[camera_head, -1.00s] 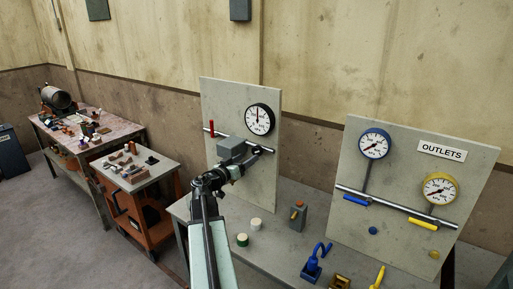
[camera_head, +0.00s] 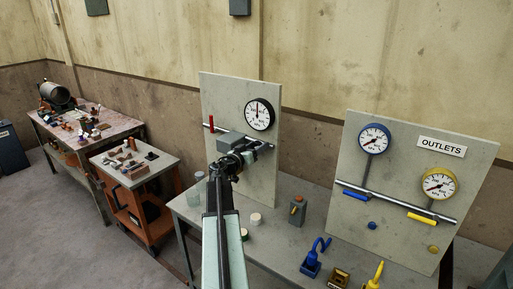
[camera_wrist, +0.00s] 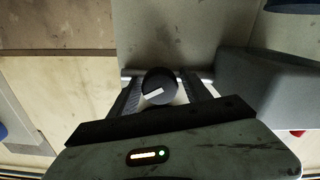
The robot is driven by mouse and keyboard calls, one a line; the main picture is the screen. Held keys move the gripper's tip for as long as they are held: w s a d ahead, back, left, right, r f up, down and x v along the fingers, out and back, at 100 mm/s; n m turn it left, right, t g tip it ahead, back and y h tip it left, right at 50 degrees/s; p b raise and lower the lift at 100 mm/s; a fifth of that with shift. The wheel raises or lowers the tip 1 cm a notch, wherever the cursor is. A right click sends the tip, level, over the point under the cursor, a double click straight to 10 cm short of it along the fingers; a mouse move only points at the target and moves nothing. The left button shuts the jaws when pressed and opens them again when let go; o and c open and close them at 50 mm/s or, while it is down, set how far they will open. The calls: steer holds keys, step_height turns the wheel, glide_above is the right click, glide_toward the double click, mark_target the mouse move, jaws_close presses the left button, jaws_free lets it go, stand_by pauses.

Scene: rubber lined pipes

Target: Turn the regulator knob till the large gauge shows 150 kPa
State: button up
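The large gauge (camera_head: 259,114), white with a black rim, is on the left upright board. Its needle points near the top; the numbers are too small to read. The regulator's grey body (camera_head: 232,142) sits on the pipe below it, partly behind my arm. In the wrist view the round black regulator knob (camera_wrist: 159,87) with a white pointer mark lies between the two fingers of my gripper (camera_wrist: 162,88). The fingers stand on either side of the knob, with a narrow gap at its right. In the head view my gripper (camera_head: 238,160) is in front of the regulator, and the knob is hidden.
A red handle (camera_head: 212,124) is on the pipe left of the regulator. The right board (camera_head: 400,215) carries a blue gauge (camera_head: 374,139) and a yellow gauge (camera_head: 439,184). A grey box with an orange top (camera_head: 298,211) and small round pieces stand on the bench (camera_head: 275,255).

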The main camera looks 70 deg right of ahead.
steer(key=c, duration=1)
steer(key=shift+n, duration=0.3)
steer(key=n, duration=1)
steer(key=shift+n, duration=0.3)
steer(key=shift+f+n, duration=0.1)
steer(key=shift+n, duration=1.7)
